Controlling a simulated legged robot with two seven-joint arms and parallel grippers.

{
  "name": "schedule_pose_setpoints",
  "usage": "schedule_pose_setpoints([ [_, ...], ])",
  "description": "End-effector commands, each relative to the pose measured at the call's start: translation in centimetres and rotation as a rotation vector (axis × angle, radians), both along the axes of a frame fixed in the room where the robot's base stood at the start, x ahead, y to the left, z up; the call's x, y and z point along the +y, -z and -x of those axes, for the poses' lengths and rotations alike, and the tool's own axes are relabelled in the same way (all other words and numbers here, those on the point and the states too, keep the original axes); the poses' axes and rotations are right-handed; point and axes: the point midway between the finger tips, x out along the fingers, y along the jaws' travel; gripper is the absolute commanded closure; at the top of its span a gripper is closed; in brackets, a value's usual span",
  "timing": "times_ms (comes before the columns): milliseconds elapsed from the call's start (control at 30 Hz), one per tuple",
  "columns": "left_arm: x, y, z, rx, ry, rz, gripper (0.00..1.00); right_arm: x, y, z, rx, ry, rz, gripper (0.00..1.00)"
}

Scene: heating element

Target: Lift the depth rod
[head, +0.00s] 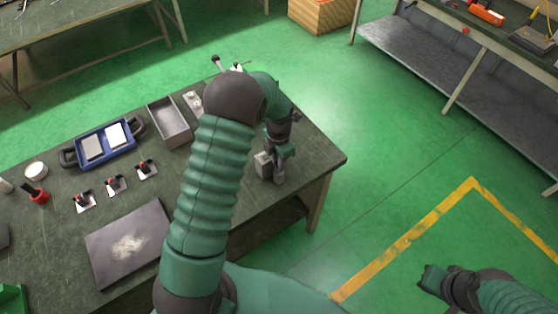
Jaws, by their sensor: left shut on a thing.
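My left gripper (279,172) points down over the right end of the dark workbench (325,151). It is shut on a small grey part, which I take to be the depth rod; the part is mostly hidden by the fingers, and I cannot tell whether it is clear of the bench. A grey metal block (263,162) is right beside the fingers, on their left. My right gripper (431,279) is low at the right, over the green floor and away from the bench; its fingers are too dark to read.
On the bench are a blue case (104,145), a grey open tray (169,122), several red-handled switches (115,184) and a flat grey plate (129,242). My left arm hides the bench's middle. A wooden crate (320,14) and a shelved bench (440,62) stand behind; the floor between is clear.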

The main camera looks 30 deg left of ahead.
Motion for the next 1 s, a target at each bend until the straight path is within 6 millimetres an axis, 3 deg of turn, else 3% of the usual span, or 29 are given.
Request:
schedule_pose_setpoints([
  [333, 0.1, -0.2, -0.1, -0.003, 0.000, -0.001, 1.00, 0.0, -0.2, 0.0, 0.000, 0.000, 0.000, 1.00],
  [700, 0.1, -7.0, -0.1, -0.002, 0.000, -0.003, 1.00, 0.0, -4.5, 0.0, 0.000, 0.000, 0.000, 1.00],
  [1000, 0.2, -7.2, -0.1, -0.007, -0.001, -0.003, 1.00, 0.0, -4.4, 0.0, 0.000, 0.000, 0.000, 1.00],
])
